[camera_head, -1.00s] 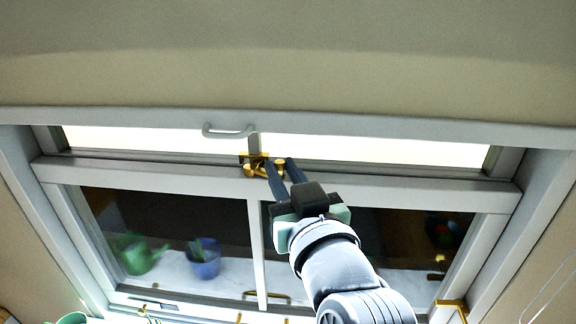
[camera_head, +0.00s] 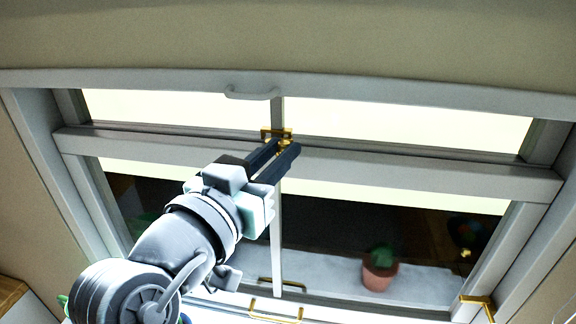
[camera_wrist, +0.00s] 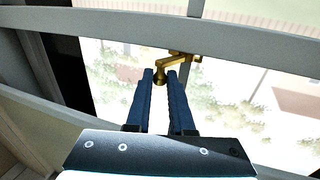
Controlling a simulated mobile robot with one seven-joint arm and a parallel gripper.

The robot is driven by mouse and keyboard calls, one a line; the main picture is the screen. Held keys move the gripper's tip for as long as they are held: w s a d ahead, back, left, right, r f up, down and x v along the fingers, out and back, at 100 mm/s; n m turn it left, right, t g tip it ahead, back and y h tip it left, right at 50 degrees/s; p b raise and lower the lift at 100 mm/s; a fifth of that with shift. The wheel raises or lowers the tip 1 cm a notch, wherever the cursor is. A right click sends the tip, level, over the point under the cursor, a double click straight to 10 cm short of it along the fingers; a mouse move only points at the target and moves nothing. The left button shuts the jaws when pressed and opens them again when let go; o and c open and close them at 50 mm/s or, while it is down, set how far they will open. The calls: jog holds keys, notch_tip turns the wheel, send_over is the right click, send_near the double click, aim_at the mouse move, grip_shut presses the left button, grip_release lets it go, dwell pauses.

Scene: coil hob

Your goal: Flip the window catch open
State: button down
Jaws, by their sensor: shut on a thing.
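The brass window catch (camera_head: 276,134) sits on the meeting rail at the middle of the sash window. My gripper (camera_head: 287,147) reaches up to it from the lower left, its two dark fingers at the catch. In the wrist view the brass catch (camera_wrist: 182,57) has an arm that runs left and down to a knob (camera_wrist: 160,76). The fingertips of my gripper (camera_wrist: 160,73) are shut on that knob, one on each side. The fingers partly hide the catch in the head view.
A grey handle (camera_head: 252,92) is on the top frame above the catch. A brass handle (camera_head: 275,311) is at the bottom of the window, and another brass fitting (camera_head: 478,301) is at lower right. A potted plant (camera_head: 380,270) stands behind the glass.

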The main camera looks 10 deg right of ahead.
jog(key=shift+w+a+f+m+g+h+b, duration=0.15)
jog(key=shift+a+m+g+h+b, duration=0.35)
jog(key=shift+m+g+h+b, duration=0.55)
jog(key=shift+w+a+r+m+g+h+b, duration=0.15)
jog(key=shift+a+m+g+h+b, duration=0.5)
jog(key=shift+g, duration=0.7)
jog(key=shift+w+a+f+m+g+h+b, duration=0.15)
jog(key=shift+w+a+m+g+h+b, duration=0.15)
jog(key=shift+m+g+h+b, duration=0.75)
jog(key=shift+m+g, duration=0.25)
jog(key=shift+g, duration=0.1)
jog(key=c, duration=1.1)
grip_release()
jog(key=b+v, duration=0.4)
jog(key=v, duration=0.9)
